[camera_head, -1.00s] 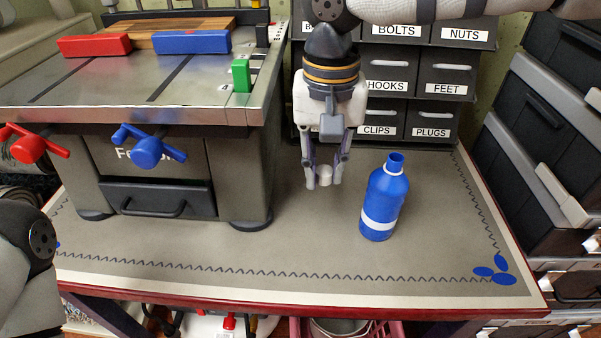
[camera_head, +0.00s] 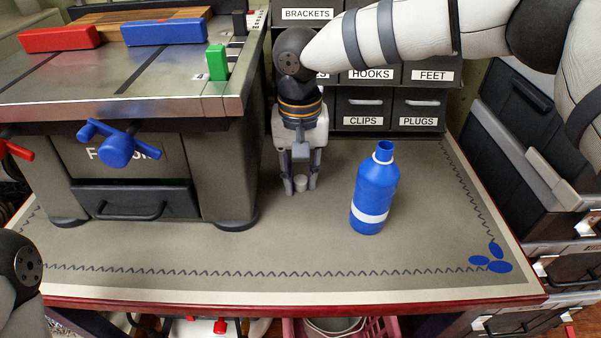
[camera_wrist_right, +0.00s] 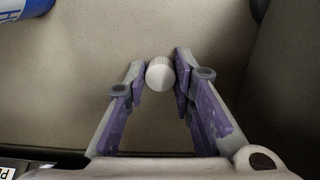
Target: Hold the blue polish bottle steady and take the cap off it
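The blue polish bottle (camera_head: 373,190) stands upright on the bench mat, right of my right gripper, with a white band and an open blue neck without a cap. A corner of it shows at the top left of the right wrist view (camera_wrist_right: 22,8). My right gripper (camera_head: 301,184) points down near the dark machine's right side, apart from the bottle. Its fingers are closed around a small white cap (camera_wrist_right: 160,74), which also shows in the head view (camera_head: 300,184). I cannot tell whether the cap touches the mat. My left gripper is out of view.
A grey machine with a metal top (camera_head: 130,85) and a blue knob (camera_head: 118,145) stands on the left. Labelled drawers (camera_head: 365,105) are behind, and dark bins (camera_head: 530,130) on the right. The mat (camera_head: 240,250) is clear in front.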

